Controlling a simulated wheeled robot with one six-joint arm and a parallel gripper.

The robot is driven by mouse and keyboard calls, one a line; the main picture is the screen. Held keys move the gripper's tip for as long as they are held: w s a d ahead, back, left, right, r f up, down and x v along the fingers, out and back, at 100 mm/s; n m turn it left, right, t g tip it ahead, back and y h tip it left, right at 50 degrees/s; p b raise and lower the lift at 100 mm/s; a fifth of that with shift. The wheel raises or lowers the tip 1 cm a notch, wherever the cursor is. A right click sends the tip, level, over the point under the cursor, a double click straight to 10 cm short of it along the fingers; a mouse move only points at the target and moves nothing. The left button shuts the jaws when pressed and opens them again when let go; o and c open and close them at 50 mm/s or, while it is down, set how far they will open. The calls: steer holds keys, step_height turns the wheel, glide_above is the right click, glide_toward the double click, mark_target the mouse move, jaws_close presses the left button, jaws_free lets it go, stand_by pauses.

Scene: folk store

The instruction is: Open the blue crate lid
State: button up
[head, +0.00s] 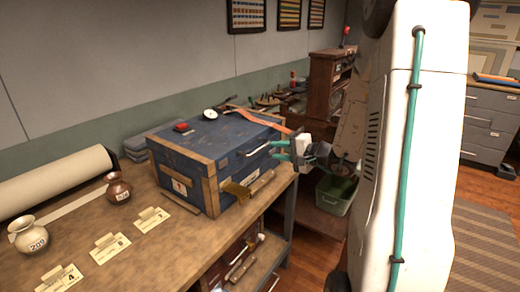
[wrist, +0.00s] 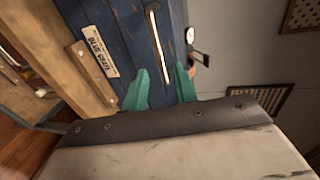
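The blue crate (head: 228,164) with wooden edge trim stands on the workbench, its lid (head: 225,135) down. A pale bar handle (head: 258,149) runs along the upper front of the crate. In the wrist view the blue crate front (wrist: 112,20) fills the upper middle, with the handle (wrist: 157,45) and a "BLUE CRATE" label (wrist: 100,51). My gripper (head: 271,150) is just right of the handle, its teal fingers apart. In the wrist view my gripper (wrist: 162,75) is open, and the handle's end shows between the fingertips. I cannot tell whether they touch it.
Two vases, including a brown one (head: 118,188), stand left. A green bin (head: 335,194) sits right of the bench.

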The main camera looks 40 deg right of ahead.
mark_target(262, 148)
steer(key=x, duration=0.7)
steer(key=shift+w+a, duration=0.1)
steer(key=shift+w, duration=0.05)
jaws_close()
